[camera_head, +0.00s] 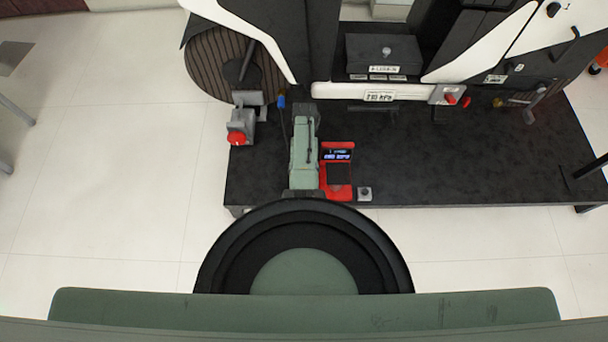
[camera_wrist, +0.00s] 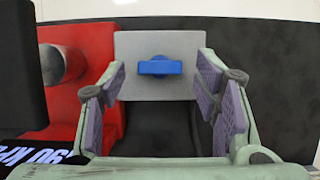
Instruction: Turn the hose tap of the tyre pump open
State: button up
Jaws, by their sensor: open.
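In the wrist view a blue tap handle (camera_wrist: 160,67) sits on a light grey plate (camera_wrist: 158,90) beside the red body of the tyre pump (camera_wrist: 72,98). The handle is a short bar lying left to right in that view. My gripper (camera_wrist: 162,80) is open, with one finger on each side of the handle and clear gaps to both. Nothing is held. In the head view the red pump (camera_head: 338,190) stands on the dark platform, its lit display facing up. My green arm passes just left of it. The tap and my fingers cannot be made out there.
The dark platform (camera_head: 460,170) is mostly bare to the right of the pump. A red round knob (camera_head: 237,138) on a grey mount stands at the left edge. A large black-and-white structure rises behind.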

jog(key=v, duration=1.1)
jog(key=shift+r, duration=0.2)
jog(key=shift+s, duration=0.1)
